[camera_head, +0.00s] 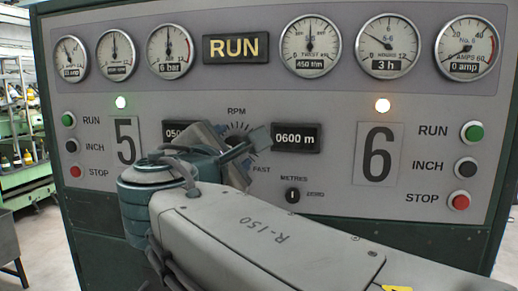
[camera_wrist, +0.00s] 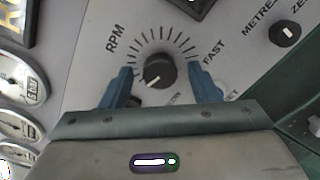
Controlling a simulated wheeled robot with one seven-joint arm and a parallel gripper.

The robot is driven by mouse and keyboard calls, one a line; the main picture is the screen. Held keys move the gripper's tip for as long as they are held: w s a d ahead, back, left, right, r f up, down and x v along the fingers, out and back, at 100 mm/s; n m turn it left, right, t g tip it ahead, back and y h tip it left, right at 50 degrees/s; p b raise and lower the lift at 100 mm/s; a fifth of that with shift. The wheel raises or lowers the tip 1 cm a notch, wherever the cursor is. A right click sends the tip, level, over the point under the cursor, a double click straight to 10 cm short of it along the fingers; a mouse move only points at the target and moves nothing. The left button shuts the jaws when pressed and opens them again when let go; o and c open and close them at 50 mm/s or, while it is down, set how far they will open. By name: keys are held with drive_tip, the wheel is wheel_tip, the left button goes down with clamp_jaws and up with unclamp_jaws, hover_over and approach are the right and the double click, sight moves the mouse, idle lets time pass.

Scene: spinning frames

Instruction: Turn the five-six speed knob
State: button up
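The speed knob (camera_wrist: 158,70) is round and black with a white pointer mark, which points to the lower left in the wrist view. A ring of tick marks surrounds it, with RPM and FAST printed beside it. My gripper (camera_wrist: 160,69) is open, with one blue finger on each side of the knob and a visible gap to each. I cannot tell how far the fingertips are from the panel. In the head view my gripper (camera_head: 230,150) covers the knob; only some tick marks show above it.
A METRES ZERO knob (camera_head: 292,196) sits to the lower right. Displays, including the 0600 m display (camera_head: 297,138), flank the dial. RUN, INCH and STOP buttons line both panel sides, including a red right STOP button (camera_head: 459,200). Gauges and a RUN sign (camera_head: 236,48) run along the top.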

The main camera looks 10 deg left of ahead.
drive_tip(key=s+a+b, duration=0.1)
drive_tip(key=s+b, duration=0.1)
drive_tip(key=s, duration=1.1)
drive_tip(key=shift+s, duration=0.4)
drive_tip(key=w+d+f+m+g+h, duration=0.2)
drive_tip(key=w+d+f+m+g, duration=0.25)
drive_tip(key=d+f, duration=0.55)
drive_tip(key=w+d+f+m+g+h, duration=0.1)
drive_tip(key=w+d+f+m+g, duration=0.45)
drive_tip(key=f, duration=0.65)
drive_tip(key=s+d+f+m+g+y, duration=0.2)
drive_tip(key=s+d+f+m, duration=0.2)
drive_tip(key=f+m, duration=0.3)
drive_tip(key=s+d+f+m+g+y, duration=0.2)
drive_tip(key=s+d+f+m, duration=0.3)
drive_tip(key=f, duration=0.5)
drive_tip(key=d+m+g, duration=0.1)
drive_tip(key=d+m, duration=0.1)
drive_tip(key=shift+d+f+m, duration=0.15)
drive_tip(key=shift+d+m, duration=0.15)
